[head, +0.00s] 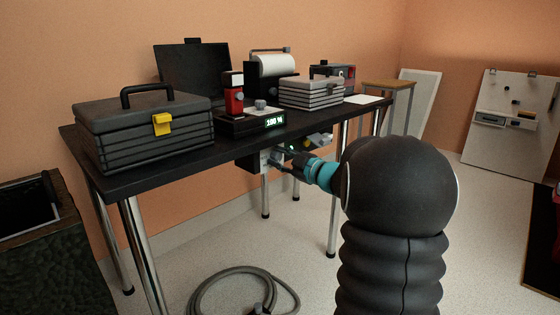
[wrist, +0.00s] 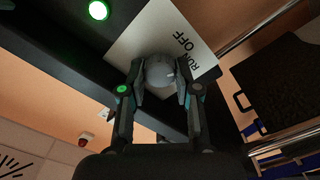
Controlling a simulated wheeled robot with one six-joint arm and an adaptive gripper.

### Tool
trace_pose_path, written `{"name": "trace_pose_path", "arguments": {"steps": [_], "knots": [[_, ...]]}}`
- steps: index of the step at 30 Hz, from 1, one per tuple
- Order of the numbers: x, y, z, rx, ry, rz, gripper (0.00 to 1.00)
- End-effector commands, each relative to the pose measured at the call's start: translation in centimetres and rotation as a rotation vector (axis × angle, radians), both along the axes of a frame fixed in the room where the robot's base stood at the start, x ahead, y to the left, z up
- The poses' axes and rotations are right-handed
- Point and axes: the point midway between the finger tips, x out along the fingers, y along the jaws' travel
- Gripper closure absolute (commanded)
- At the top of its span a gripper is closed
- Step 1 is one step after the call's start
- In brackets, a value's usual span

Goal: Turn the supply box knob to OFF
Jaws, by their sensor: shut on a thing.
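The supply box (head: 268,160) hangs under the front edge of the black table. Its pale face plate (wrist: 150,32) fills the upper middle of the wrist view, with RUN and OFF printed to the right of the knob. The round grey knob (wrist: 159,70) has a small white mark on its right side, roughly towards RUN. My gripper (wrist: 160,80) is shut on the knob, one finger on each side. In the head view my gripper (head: 287,163) reaches the box from the right; the knob is hidden there.
The table (head: 150,165) carries a dark toolbox (head: 145,125), a unit with a green display (head: 252,122) and a grey case (head: 311,93). A green lamp (wrist: 98,10) glows beside the plate. A coiled hose (head: 240,285) lies on the floor below.

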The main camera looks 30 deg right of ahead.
Motion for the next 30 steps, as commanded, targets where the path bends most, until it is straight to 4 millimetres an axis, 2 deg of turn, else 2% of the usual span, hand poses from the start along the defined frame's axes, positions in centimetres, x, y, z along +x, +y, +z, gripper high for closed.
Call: {"name": "trace_pose_path", "arguments": {"steps": [15,30], "knots": [[-0.03,0.07,-0.15,-0.365,-0.132,0.001,1.00],[-0.03,0.09,-0.19,-0.465,-0.168,0.001,1.00]]}}
